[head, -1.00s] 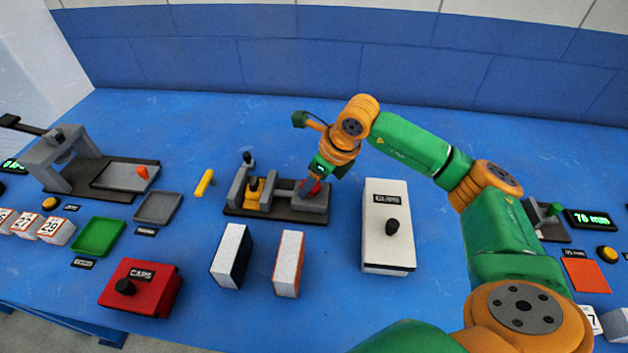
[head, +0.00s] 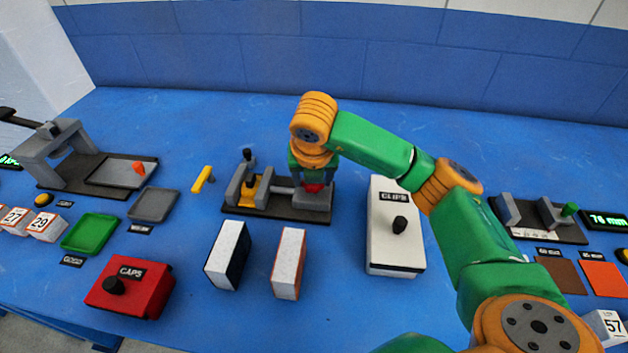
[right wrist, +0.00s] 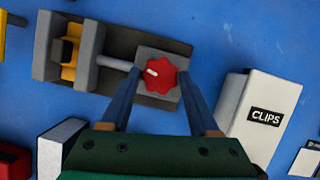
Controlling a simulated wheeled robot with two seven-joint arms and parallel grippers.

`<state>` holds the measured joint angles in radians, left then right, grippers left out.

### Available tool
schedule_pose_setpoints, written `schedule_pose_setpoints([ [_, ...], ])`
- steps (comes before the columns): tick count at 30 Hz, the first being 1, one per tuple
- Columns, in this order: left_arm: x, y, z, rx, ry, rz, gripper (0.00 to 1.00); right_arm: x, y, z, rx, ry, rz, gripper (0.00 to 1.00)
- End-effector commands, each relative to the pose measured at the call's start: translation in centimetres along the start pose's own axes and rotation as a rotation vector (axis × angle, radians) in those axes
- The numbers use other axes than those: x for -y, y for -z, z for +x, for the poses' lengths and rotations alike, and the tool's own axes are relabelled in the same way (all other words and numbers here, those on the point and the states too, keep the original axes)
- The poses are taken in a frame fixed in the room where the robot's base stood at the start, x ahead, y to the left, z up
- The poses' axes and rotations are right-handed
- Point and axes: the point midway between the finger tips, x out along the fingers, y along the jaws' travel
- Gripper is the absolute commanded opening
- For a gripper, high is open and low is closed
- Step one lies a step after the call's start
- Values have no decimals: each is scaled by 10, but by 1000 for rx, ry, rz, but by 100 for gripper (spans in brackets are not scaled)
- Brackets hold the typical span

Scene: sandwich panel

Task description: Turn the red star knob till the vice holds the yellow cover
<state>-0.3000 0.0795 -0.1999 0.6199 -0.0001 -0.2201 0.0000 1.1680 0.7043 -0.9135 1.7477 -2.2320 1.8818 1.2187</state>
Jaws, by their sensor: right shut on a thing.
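The vice stands on a dark base (head: 235,209) at the middle of the table, with grey jaws and a screw rod. The yellow cover (head: 246,194) sits between the jaws with a black part on it; it also shows in the right wrist view (right wrist: 69,70). I cannot tell whether both jaws touch it. The red star knob (right wrist: 160,74) with its white mark is on the grey block at the rod's right end. My right gripper (head: 313,184) points down over the knob and is shut on it, one finger on each side. My left gripper is not in view.
A white CLIPS box (head: 379,240) stands close right of the vice. Two upright blocks (head: 228,255) (head: 289,264) stand in front, with a red CAPS box (head: 130,290) further left. A yellow bar (head: 203,180) lies left of the vice. The table behind the vice is clear.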

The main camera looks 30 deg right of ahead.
Motion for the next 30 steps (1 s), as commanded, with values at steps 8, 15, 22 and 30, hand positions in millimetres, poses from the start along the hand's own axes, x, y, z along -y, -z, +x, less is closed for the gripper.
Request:
schedule_pose_setpoints([
  [8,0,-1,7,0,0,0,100,-2,1,1,-2,71,170,6],
  [15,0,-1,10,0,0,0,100,-2,0,1,-3,107,256,6],
  [22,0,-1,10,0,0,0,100,-3,0,1,-3,120,288,6],
  [30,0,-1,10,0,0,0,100,-3,0,1,-3,121,292,6],
])
